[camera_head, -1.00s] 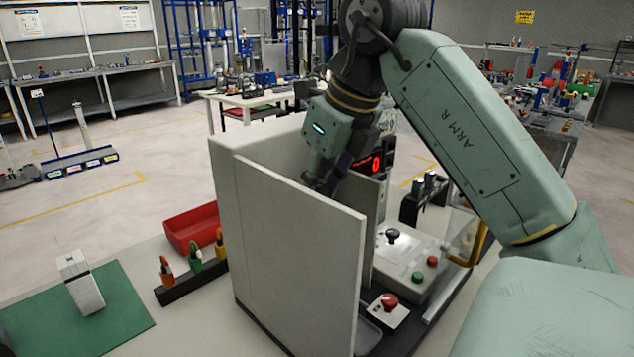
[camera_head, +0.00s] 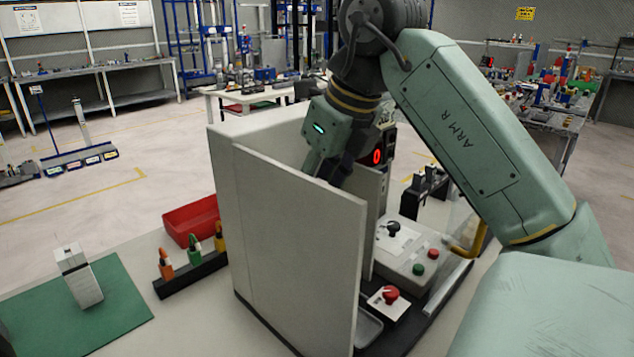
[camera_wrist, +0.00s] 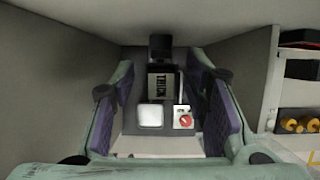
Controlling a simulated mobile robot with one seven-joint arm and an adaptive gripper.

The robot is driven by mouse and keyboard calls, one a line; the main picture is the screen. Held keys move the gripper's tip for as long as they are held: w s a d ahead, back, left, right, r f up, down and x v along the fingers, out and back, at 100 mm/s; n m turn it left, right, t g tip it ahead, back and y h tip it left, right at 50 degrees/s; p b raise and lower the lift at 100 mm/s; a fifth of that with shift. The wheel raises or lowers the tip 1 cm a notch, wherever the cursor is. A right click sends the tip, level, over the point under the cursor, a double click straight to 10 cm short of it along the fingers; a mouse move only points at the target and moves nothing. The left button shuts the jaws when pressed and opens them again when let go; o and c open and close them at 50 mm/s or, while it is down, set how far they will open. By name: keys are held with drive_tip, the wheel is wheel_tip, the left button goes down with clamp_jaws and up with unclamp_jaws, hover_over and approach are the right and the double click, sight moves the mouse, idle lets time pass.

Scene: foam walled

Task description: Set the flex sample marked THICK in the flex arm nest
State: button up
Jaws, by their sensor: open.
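A dark block with a pale label reading THICK (camera_wrist: 161,86) is in the wrist view, ahead of my gripper and between its fingers in the picture. It appears upright inside the walled machine (camera_head: 295,240). A black part (camera_wrist: 160,46) is directly behind or above it; I cannot tell whether this is the flex arm nest, or whether the block is seated in it. My gripper (camera_wrist: 161,112) is open, its purple-padded fingers wide apart with visible gaps to the block. In the head view, my gripper (camera_head: 331,178) reaches behind the pale front wall, its fingertips mostly hidden.
Pale walls stand close on both sides of my gripper. A white square plate (camera_wrist: 151,115) and a red knob (camera_wrist: 185,120) lie below the block. A control box (camera_head: 410,248), a red tray (camera_head: 190,220) and a green mat (camera_head: 120,310) are outside the walls.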

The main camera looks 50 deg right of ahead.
drive_tip(key=v, duration=0.7)
drive_tip(key=shift+r, duration=0.25)
drive_tip(key=shift+s, duration=0.15)
idle(0.4)
